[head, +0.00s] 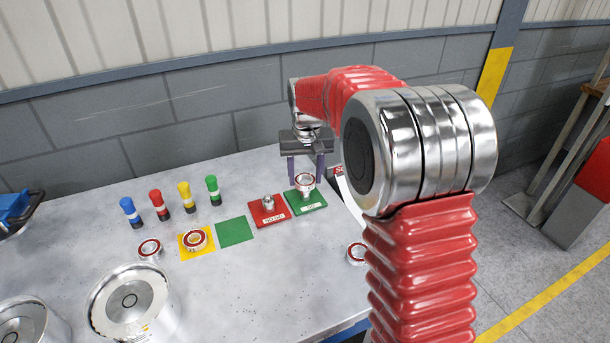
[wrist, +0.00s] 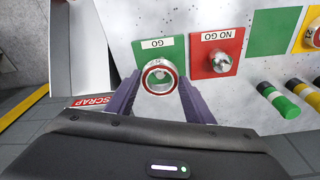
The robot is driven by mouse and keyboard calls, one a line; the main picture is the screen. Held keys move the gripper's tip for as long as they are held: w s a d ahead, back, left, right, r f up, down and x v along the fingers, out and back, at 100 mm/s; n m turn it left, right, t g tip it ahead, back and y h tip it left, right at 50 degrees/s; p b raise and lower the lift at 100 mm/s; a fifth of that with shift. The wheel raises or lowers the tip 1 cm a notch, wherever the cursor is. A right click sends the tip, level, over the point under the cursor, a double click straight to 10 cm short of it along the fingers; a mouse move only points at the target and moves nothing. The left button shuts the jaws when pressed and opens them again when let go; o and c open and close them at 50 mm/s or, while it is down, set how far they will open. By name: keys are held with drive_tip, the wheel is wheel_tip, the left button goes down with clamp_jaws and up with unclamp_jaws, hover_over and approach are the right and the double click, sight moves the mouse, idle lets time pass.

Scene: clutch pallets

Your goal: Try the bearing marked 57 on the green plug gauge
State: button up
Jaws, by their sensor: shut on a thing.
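My gripper (head: 305,178) points down over the green GO plate (head: 311,203), its purple fingers shut on a silver, red-ringed bearing (head: 306,181). In the wrist view the bearing (wrist: 160,76) sits between the fingertips (wrist: 159,84), in front of the green plate (wrist: 142,51). A small mark on its rim is too small to read. The bearing covers most of the green plate's plug, so I cannot tell whether it is around the plug or just above it. The red NO GO plate (head: 268,212) stands beside it with a bare metal plug (head: 268,202).
Other bearings lie on the yellow square (head: 183,253), the bare table (head: 149,250) and near the right edge (head: 356,253). A green square (head: 235,231) is empty. Several coloured pegs (head: 184,194) stand behind. A SCRAP label (wrist: 92,102) is beside the fingers. Large metal cylinders (head: 130,300) stand front left.

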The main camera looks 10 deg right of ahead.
drive_tip(key=shift+f, duration=0.35)
idle(0.5)
drive_tip(key=o, duration=1.3)
drive_tip(key=o, duration=0.5)
drive_tip(key=shift+r, duration=0.1)
wheel_tip(320, 180, up, 9)
idle(1.1)
